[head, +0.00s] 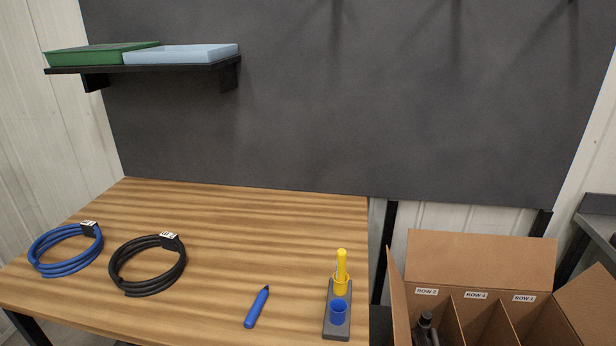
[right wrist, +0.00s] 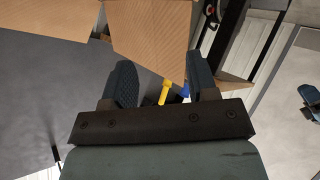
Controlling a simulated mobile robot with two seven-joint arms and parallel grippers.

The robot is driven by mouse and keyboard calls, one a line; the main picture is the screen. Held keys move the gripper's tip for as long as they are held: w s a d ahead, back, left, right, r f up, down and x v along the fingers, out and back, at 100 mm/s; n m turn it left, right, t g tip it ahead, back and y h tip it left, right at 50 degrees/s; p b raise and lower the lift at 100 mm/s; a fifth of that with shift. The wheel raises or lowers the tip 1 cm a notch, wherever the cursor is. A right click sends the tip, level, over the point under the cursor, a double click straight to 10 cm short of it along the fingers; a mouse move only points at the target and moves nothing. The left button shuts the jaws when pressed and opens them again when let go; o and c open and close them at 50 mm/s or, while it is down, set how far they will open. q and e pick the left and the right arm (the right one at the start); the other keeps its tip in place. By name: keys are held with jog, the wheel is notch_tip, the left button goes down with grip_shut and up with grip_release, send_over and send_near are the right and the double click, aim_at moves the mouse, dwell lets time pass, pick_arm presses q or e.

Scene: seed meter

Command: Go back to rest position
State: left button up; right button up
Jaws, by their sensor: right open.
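My right gripper (right wrist: 160,75) shows in the right wrist view with its two dark fingers apart and nothing held between them. Neither gripper shows in the head view. In the head view a grey holder (head: 337,326) stands near the table's right edge. A yellow pen-like tool (head: 341,264) stands upright in its yellow cup, and its blue cup (head: 338,312) looks empty. A blue pen-like tool (head: 257,307) lies on the table left of the holder. In the right wrist view, small yellow (right wrist: 165,91) and blue parts show beyond the fingers.
A blue cable coil (head: 66,262) and a black cable coil (head: 148,278) lie on the wooden table (head: 230,225). A cardboard box (head: 480,256) with labelled rows stands at the right, a dark bottle (head: 427,328) inside. A wall shelf (head: 150,68) holds green and light-blue trays.

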jog(key=s+d+f+g+h, duration=0.2)
jog(key=s+d+f, duration=0.25)
jog(key=s, duration=0.25)
jog(key=a+f+m+t, duration=0.15)
jog(key=a+m, duration=0.65)
jog(key=a, duration=1.4)
notch_tip(320, 180, up, 12)
jog(key=s+t+p, duration=0.1)
jog(key=p, duration=1.1)
jog(key=shift+d+f+y, duration=0.15)
jog(key=shift+d+y, duration=0.05)
jog(key=shift+y, duration=0.2)
